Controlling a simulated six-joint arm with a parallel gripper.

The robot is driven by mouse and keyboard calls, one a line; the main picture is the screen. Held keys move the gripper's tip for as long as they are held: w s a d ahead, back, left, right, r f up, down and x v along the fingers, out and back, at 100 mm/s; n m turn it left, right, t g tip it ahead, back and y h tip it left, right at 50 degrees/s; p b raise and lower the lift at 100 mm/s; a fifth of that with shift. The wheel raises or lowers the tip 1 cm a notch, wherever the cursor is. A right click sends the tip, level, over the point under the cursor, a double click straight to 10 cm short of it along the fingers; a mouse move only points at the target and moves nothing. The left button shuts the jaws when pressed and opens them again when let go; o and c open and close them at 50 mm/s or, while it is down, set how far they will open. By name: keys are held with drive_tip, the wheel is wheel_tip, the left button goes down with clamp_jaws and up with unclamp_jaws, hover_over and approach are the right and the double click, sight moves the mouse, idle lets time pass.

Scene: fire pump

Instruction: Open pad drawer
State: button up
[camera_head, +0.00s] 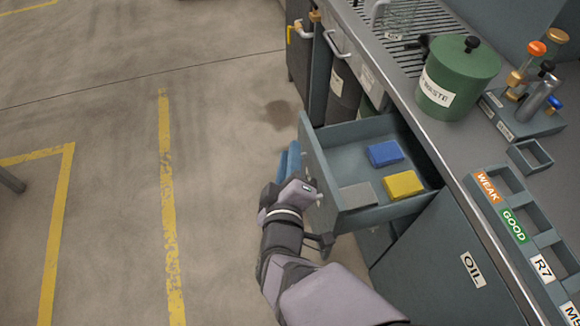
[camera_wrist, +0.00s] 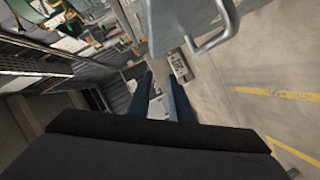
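The pad drawer (camera_head: 343,163) stands pulled out from the bench in the head view. A blue pad (camera_head: 385,153), a yellow pad (camera_head: 403,185) and a grey pad (camera_head: 357,196) lie inside it. My gripper (camera_head: 289,160) is just outside the drawer front, with its blue fingers partly hidden by my wrist. In the wrist view my gripper (camera_wrist: 160,90) shows two fingers apart with nothing held between them. A grey panel with a metal bar handle (camera_wrist: 212,38) shows at the top of that view, clear of the fingers.
A green waste canister (camera_head: 455,80) stands on the bench top. A labelled rack (camera_head: 530,225) lies at the right. An OIL cabinet (camera_head: 440,265) is below the drawer, and other handled fronts (camera_head: 338,45) are behind it.

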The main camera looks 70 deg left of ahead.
drive_tip(key=shift+r, duration=0.5)
